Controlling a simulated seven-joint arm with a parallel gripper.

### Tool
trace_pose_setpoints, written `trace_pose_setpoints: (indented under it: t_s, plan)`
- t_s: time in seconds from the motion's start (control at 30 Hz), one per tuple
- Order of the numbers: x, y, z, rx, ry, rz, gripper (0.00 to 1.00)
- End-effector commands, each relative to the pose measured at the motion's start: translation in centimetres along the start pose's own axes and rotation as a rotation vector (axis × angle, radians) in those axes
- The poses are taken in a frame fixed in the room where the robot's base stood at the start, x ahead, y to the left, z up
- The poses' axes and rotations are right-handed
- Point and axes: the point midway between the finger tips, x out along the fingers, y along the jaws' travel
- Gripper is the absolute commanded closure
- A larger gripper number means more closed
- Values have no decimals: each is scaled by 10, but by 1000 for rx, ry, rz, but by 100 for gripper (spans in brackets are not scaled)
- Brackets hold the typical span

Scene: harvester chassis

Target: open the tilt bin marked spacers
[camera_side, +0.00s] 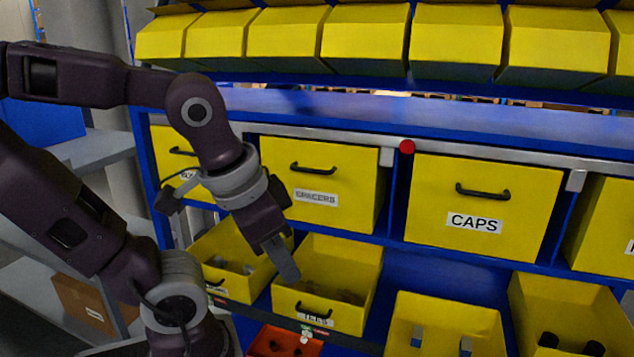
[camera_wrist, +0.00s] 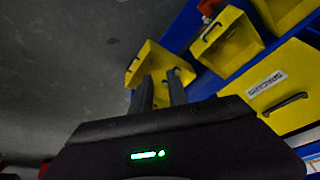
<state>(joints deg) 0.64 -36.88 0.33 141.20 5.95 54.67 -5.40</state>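The yellow tilt bin marked SPACERS (camera_side: 322,186) sits in the middle row of the rack, with a dark handle (camera_side: 313,169) on its upper front. Its front looks upright and flush with the row. In the wrist view the spacers bin (camera_wrist: 284,91) is at the right, its label upside down and its handle (camera_wrist: 285,104) visible. My gripper (camera_side: 288,268) points down in front of the lower row, below and left of the spacers handle, apart from it. In the wrist view my gripper's two fingers (camera_wrist: 160,92) stand apart with a gap between them, and nothing shows in the gap.
The CAPS bin (camera_side: 483,206) stands to the right, and another labelled bin (camera_side: 172,161) is left, partly behind my arm. Open yellow bins (camera_side: 330,316) with parts line the row below, near my gripper. A red bin (camera_side: 284,343) sits lower. A red knob (camera_side: 407,147) is on the rail.

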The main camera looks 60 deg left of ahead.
Motion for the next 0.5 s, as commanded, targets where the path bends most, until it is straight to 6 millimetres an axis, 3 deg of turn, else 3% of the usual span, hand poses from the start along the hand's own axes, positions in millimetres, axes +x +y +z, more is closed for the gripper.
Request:
trace_pose_setpoints:
  t_s: [0.13, 0.23, 0.3, 0.4, 0.5]
  plan:
    - [31, -71, 4, -50, -347, -347, 80]
    - [41, -129, -12, -54, -489, -681, 80]
    - [46, -164, -36, -29, -517, -930, 80]
    - [58, -199, -82, 46, -453, -1253, 80]
    - [75, -212, -125, 135, -316, -1475, 80]
